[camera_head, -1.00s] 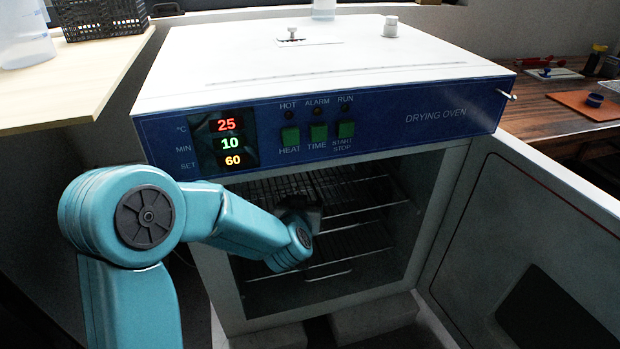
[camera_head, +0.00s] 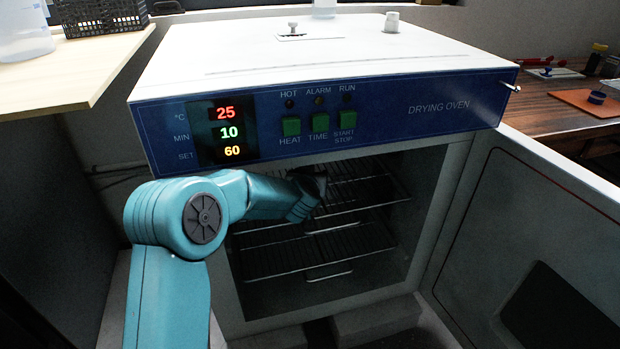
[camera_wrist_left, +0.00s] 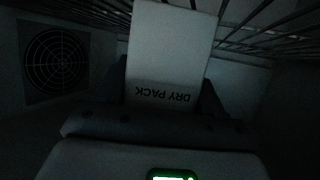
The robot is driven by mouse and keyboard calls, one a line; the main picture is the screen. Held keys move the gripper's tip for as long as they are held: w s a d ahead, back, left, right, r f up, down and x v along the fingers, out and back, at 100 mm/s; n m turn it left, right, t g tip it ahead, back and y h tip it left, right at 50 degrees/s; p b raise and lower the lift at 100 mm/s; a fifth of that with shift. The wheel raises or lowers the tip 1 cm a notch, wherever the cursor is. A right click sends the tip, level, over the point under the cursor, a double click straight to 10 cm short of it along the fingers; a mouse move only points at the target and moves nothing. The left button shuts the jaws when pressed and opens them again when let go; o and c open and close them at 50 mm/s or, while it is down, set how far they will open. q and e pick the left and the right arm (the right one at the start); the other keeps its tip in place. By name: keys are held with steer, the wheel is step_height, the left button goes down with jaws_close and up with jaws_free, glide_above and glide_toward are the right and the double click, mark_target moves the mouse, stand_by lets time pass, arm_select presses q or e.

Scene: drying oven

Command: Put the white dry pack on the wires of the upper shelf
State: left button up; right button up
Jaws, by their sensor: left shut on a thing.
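My left gripper (camera_wrist_left: 165,95) is shut on the white dry pack (camera_wrist_left: 172,45), printed "DRY PACK", which reads upside down in the left wrist view. In the head view the left gripper (camera_head: 316,183) reaches through the open front of the drying oven (camera_head: 310,120), at the height of the upper shelf (camera_head: 368,189). The dry pack cannot be made out there. Shelf wires (camera_wrist_left: 262,38) run on both sides of the pack near the top of the wrist view. Whether the pack touches them cannot be told. My right gripper is not in view.
A lower wire shelf (camera_head: 320,252) lies below the arm. The oven door (camera_head: 520,240) stands open to the right. The control panel (camera_head: 420,115) overhangs the opening just above the arm. A round fan grille (camera_wrist_left: 55,62) is on the oven wall.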

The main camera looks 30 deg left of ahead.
arm_select(q)
steer(key=shift+f, duration=0.15)
steer(key=o, duration=1.2)
steer(key=shift+s+d+r, duration=0.15)
steer(key=shift+s+r, duration=0.05)
steer(key=shift+r, duration=0.15)
steer(key=p+v, duration=0.3)
steer(key=v, duration=0.8)
steer(key=shift+s+d+r, duration=0.1)
steer(key=shift+s, duration=0.1)
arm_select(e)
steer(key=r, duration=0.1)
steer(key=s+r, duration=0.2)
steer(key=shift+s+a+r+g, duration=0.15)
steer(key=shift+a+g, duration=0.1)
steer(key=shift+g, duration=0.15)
